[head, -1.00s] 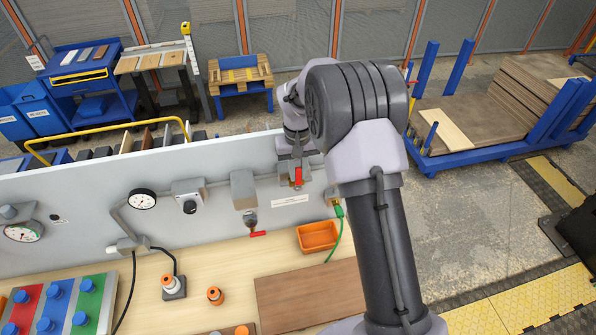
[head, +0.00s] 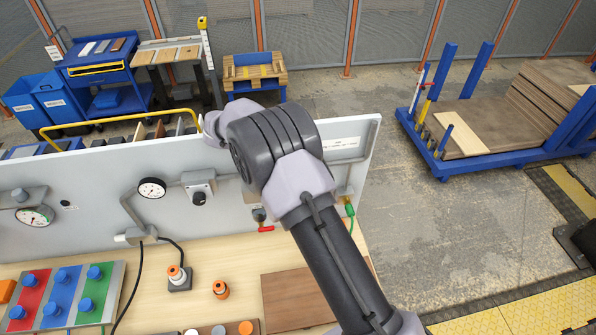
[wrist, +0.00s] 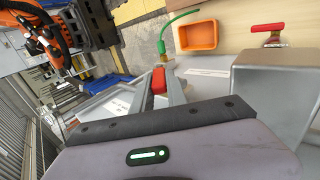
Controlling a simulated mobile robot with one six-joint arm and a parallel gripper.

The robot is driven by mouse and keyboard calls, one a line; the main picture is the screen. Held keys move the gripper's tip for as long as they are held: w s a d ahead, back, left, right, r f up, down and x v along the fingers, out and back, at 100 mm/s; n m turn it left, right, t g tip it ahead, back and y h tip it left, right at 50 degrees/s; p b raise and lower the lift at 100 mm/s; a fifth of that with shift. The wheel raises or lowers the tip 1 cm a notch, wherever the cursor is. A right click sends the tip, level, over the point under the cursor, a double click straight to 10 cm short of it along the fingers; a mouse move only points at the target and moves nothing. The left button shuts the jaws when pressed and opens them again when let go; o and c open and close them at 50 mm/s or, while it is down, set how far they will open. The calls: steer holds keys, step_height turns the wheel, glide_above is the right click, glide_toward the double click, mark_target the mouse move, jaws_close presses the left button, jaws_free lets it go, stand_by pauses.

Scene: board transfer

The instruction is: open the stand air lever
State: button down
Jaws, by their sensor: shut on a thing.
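A red lever (wrist: 159,79) stands between the fingers of my gripper (wrist: 160,74) in the wrist view. My gripper is shut on it. The lever sits near the fitting with the green hose (wrist: 163,45). In the head view my own arm hides this lever and my gripper, at the grey panel (head: 100,178). A second red lever (head: 266,228) on the panel points sideways in the head view. It also shows at the top right of the wrist view (wrist: 268,28), clear of my gripper.
An orange bin (wrist: 198,35) is close by on the bench in the wrist view. A grey box (wrist: 275,90) is beside my gripper. Gauges (head: 152,188) and a knob box (head: 199,187) are on the panel. Open floor (head: 430,230) lies right of the bench.

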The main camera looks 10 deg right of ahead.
steer(key=shift+a+f+h, duration=0.5)
steer(key=shift+f+h, duration=0.05)
steer(key=shift+h, duration=0.55)
steer(key=c, duration=1.3)
jaws_free()
